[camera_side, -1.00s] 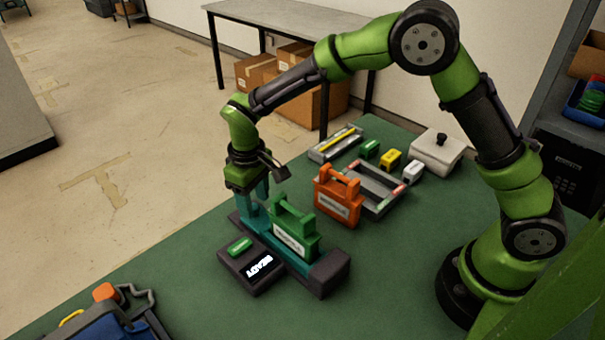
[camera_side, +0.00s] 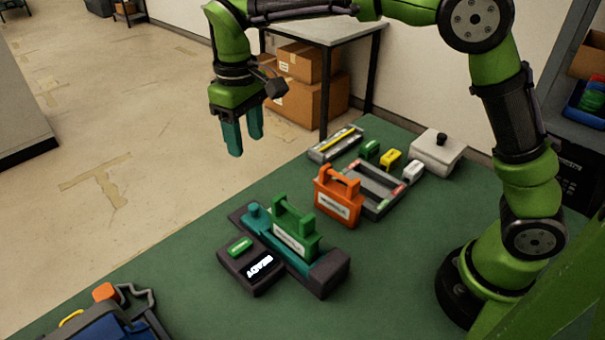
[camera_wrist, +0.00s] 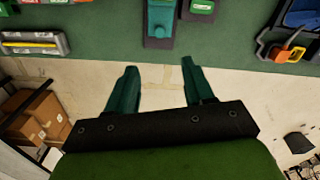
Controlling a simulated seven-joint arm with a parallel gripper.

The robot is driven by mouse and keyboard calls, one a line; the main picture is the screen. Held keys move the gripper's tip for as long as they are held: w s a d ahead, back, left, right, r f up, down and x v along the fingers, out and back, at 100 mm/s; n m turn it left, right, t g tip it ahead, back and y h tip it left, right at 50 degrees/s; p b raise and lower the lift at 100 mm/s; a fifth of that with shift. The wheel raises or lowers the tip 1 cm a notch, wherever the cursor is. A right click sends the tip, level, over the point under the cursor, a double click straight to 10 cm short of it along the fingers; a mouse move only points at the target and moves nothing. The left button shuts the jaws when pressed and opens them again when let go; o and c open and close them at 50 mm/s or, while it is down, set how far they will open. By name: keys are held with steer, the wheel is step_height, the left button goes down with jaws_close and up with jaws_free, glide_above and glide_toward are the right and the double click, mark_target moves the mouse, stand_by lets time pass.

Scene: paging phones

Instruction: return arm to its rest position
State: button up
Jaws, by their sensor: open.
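My gripper (camera_side: 245,142) is raised above and behind the far-left edge of the green table (camera_side: 400,270). Its two teal fingers point down, apart, with nothing between them; they also show spread and empty in the wrist view (camera_wrist: 153,90). Below it, a green handled block (camera_side: 294,235) with a white label sits upright on a dark and teal stand (camera_side: 328,272). A small unit (camera_side: 250,268) with a green tag and a lit screen reading READY adjoins the stand. An orange handled block (camera_side: 338,198) stands beside a grey tray (camera_side: 375,187).
Green, yellow and white small blocks (camera_side: 390,159) sit behind the tray, near a lidded white box (camera_side: 437,152). A long grey holder (camera_side: 335,144) lies at the far edge. A blue bin (camera_side: 110,322) is at the front left. The air around my gripper is clear.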

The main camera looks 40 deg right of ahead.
steer(key=shift+w, duration=0.1)
steer(key=s+d+r+m+t+y, duration=0.1)
steer(key=s+d+m+t, duration=0.2)
steer(key=s+d, duration=0.4)
steer(key=s+d+r+m+t+y, duration=0.1)
steer(key=s+d+m+t, duration=0.3)
steer(key=s, duration=0.9)
steer(key=d+r, duration=0.1)
steer(key=d, duration=0.2)
steer(key=shift+s+d+r, duration=0.15)
steer(key=shift+s+r, duration=0.05)
steer(key=shift+s, duration=0.2)
